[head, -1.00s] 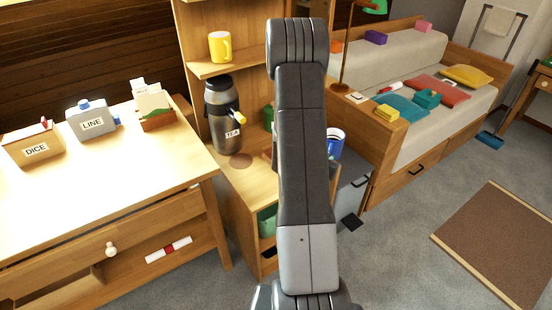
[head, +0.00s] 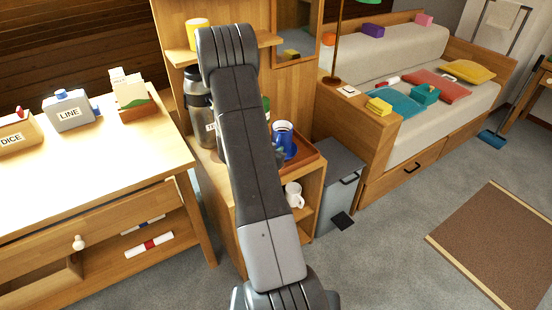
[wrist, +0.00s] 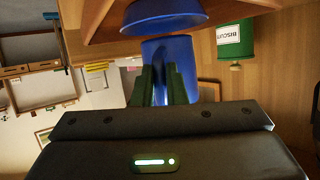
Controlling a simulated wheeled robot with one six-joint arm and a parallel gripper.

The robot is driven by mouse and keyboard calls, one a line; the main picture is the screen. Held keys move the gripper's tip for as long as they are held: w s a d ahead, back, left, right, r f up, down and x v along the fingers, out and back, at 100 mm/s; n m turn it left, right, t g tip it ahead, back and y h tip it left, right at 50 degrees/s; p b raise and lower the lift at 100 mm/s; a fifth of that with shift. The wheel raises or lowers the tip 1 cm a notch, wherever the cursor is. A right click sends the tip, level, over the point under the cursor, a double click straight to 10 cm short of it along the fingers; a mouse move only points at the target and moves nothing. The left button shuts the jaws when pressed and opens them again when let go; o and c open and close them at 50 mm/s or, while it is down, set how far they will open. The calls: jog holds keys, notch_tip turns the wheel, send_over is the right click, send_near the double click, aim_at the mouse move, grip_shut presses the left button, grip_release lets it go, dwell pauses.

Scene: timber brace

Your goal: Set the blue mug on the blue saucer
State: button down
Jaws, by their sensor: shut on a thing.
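The blue mug (head: 283,138) is upright in the head view, beside my forearm and over the wooden tray (head: 312,157) on the cabinet top. My gripper (wrist: 163,85) is shut on the mug, which also shows in the wrist view (wrist: 168,52). The wrist picture is upside down. There the blue saucer (wrist: 165,14) lies just beyond the mug's base, so the mug is over it or on it; I cannot tell whether they touch. In the head view my arm hides most of the gripper and much of the saucer.
A flask (head: 198,105) labelled as tea stands left of my arm, partly hidden. A green biscuit tin (wrist: 235,40) stands near the mug. A white mug (head: 293,195) is on the shelf below. A grey bin (head: 340,180) stands right of the cabinet.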

jog(key=shift+f, duration=1.7)
jog(key=c, duration=1.5)
grip_release()
jog(key=shift+f, duration=0.1)
jog(key=shift+o, duration=0.2)
jog(key=shift+s, duration=0.1)
jog(key=v, duration=1.2)
jog(key=x, duration=1.2)
jog(key=shift+r, duration=1.85)
